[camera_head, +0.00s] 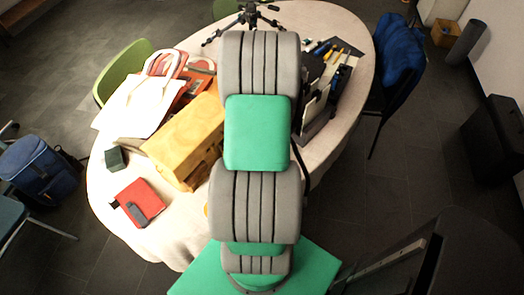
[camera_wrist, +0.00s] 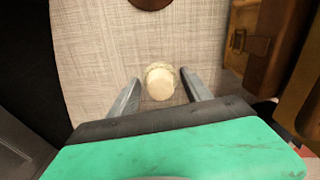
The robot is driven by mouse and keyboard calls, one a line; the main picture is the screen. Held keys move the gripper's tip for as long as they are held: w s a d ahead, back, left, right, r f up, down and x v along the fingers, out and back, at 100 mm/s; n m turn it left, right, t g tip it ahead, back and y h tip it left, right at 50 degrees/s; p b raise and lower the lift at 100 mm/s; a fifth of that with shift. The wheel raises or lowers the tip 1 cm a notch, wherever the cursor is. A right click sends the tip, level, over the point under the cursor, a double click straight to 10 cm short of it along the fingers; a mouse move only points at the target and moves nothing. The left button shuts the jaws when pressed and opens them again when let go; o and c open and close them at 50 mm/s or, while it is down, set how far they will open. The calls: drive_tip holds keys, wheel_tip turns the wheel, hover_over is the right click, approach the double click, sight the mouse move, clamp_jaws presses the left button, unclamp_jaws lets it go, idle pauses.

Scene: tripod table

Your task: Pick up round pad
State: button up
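A small round cream thing with a paler top, which looks like the round pad (camera_wrist: 159,84), shows in the wrist view on the light woven tabletop (camera_wrist: 105,45). My gripper (camera_wrist: 161,77) is open, with one grey finger on each side of it and a gap on both sides. I cannot tell whether the fingertips are level with it or above it. A dark red-brown round thing (camera_wrist: 150,3) is cut off at the top edge. In the head view my arm covers the middle of the table (camera_head: 105,190), and neither the pad nor my gripper shows.
A mustard bag (camera_head: 187,138) lies left of my arm; brown leather (camera_wrist: 262,45) is close right of my gripper. A red item (camera_head: 138,202) and dark box (camera_head: 115,158) lie left. A tool case (camera_head: 322,110) is at right, a tripod (camera_head: 245,14) at the back.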

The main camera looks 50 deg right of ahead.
drive_tip(key=c, duration=1)
drive_tip(key=shift+c, duration=0.2)
wheel_tip(320, 180, up, 3)
drive_tip(key=shift+d+b, duration=0.1)
drive_tip(key=shift+b, duration=0.25)
drive_tip(key=s+a+r+b, duration=0.1)
drive_tip(key=s+r, duration=0.9)
drive_tip(key=s, duration=0.4)
drive_tip(key=shift+a, duration=0.4)
